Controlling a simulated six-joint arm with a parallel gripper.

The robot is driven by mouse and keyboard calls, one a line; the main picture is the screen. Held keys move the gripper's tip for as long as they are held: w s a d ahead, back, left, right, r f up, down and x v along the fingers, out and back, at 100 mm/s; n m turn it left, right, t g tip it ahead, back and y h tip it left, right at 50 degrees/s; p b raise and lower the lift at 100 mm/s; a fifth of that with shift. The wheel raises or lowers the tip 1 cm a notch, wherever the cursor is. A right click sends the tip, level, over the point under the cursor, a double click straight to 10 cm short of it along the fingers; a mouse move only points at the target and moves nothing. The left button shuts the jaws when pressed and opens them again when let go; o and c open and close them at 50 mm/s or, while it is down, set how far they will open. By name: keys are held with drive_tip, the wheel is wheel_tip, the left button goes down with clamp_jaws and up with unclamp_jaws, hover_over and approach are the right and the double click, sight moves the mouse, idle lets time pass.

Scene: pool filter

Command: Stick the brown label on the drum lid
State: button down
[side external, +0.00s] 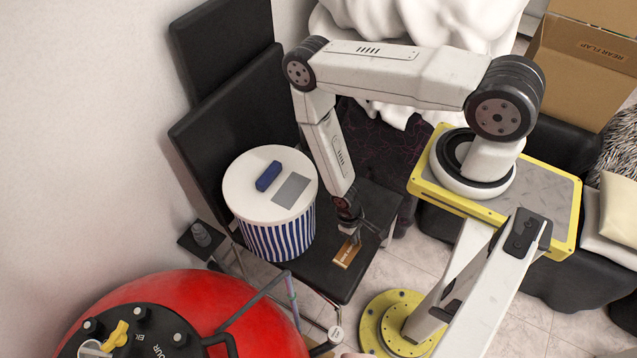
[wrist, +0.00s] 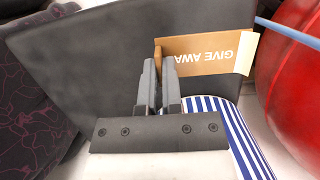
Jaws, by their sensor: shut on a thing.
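The brown label (side external: 347,252), printed "GIVE AWAY" in white, is at the front right of the black chair seat. It also shows in the wrist view (wrist: 210,55), with a paler strip at its right end. My gripper (side external: 353,236) points down there, its fingers (wrist: 160,66) close together and shut on one end of the label. I cannot tell whether the label still touches the seat. The drum (side external: 275,235), striped blue and white, stands on the seat left of my gripper.
The black chair seat (side external: 330,280) is bare around the label. The chair's backrest (side external: 235,110) rises behind the drum. A red tank (side external: 200,300) with a black valve top stands at the front left. A cardboard box (side external: 580,65) is at the back right.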

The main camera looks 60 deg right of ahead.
drive_tip(key=shift+w+r, duration=0.35)
drive_tip(key=shift+r, duration=0.05)
drive_tip(key=w+f+v, duration=0.1)
drive_tip(key=w+v, duration=0.2)
drive_tip(key=v, duration=1.6)
wheel_tip(320, 180, up, 6)
drive_tip(key=n, duration=0.1)
hover_over(302, 179)
drive_tip(key=w, duration=0.1)
drive_tip(key=shift+f, duration=0.15)
drive_tip(key=shift+w+x, duration=0.2)
drive_tip(key=shift+x, duration=0.6)
drive_tip(key=shift+w+x, duration=0.2)
drive_tip(key=shift+x, duration=0.55)
drive_tip(key=shift+w+x, duration=0.15)
drive_tip(key=shift+x, duration=0.65)
drive_tip(key=shift+f, duration=0.65)
